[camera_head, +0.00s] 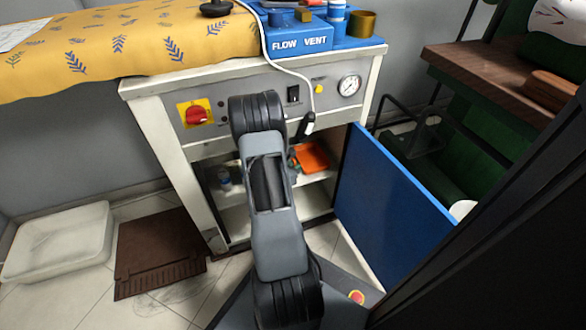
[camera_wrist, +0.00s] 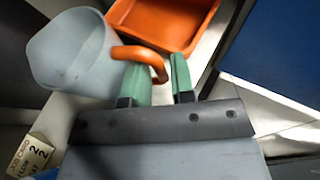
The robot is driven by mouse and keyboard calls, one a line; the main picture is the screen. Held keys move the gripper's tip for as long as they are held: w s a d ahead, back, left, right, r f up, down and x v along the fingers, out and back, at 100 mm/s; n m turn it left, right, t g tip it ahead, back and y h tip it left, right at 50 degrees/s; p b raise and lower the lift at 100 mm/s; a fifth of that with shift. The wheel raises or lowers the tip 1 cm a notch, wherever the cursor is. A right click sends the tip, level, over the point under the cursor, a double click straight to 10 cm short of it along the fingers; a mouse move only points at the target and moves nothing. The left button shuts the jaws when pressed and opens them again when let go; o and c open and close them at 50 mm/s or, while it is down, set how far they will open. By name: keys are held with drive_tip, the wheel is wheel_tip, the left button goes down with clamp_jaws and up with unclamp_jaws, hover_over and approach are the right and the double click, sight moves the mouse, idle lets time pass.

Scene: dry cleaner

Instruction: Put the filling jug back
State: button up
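The filling jug (camera_wrist: 70,55) is a pale grey, translucent vessel with an orange loop handle (camera_wrist: 160,66). It shows at the upper left of the wrist view, with its wide mouth towards the upper left. My gripper (camera_wrist: 160,78) has two green fingers close together, with the handle's outer bar between them; they look shut on it. Whether the jug rests on the shelf or hangs free I cannot tell. In the head view my arm hides the gripper and jug. The open cabinet (camera_head: 172,150) under the ironing table has white shelves (camera_head: 313,203).
An orange tray (camera_head: 311,156) lies on the upper shelf, close beyond the jug in the wrist view (camera_wrist: 165,22). The blue door (camera_head: 385,205) stands open at right. A small printed card block (camera_wrist: 30,155) is at lower left. A white basin (camera_head: 60,240) and brown mat (camera_head: 160,250) lie on the floor.

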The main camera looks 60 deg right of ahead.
drive_tip(key=shift+o, duration=1)
drive_tip(key=shift+r, duration=0.2)
drive_tip(key=shift+a+r+p, duration=0.2)
drive_tip(key=shift+a+p, duration=0.15)
drive_tip(key=a+r+m+t+y+p, duration=0.1)
drive_tip(key=a+r+m+y, duration=0.3)
drive_tip(key=a, duration=0.9)
drive_tip(key=a+r+m+t+y+p, duration=0.1)
drive_tip(key=a+r+m+y, duration=0.4)
drive_tip(key=a+r, duration=0.6)
drive_tip(key=a+r+m+t+y+p, duration=0.1)
drive_tip(key=a+r+m+y, duration=0.3)
drive_tip(key=a, duration=1.2)
wheel_tip(320, 180, up, 5)
drive_tip(key=m, duration=0.4)
drive_tip(key=shift+f+m+y+p, duration=0.15)
drive_tip(key=shift+m+y+p, duration=0.15)
drive_tip(key=shift+p, duration=0.05)
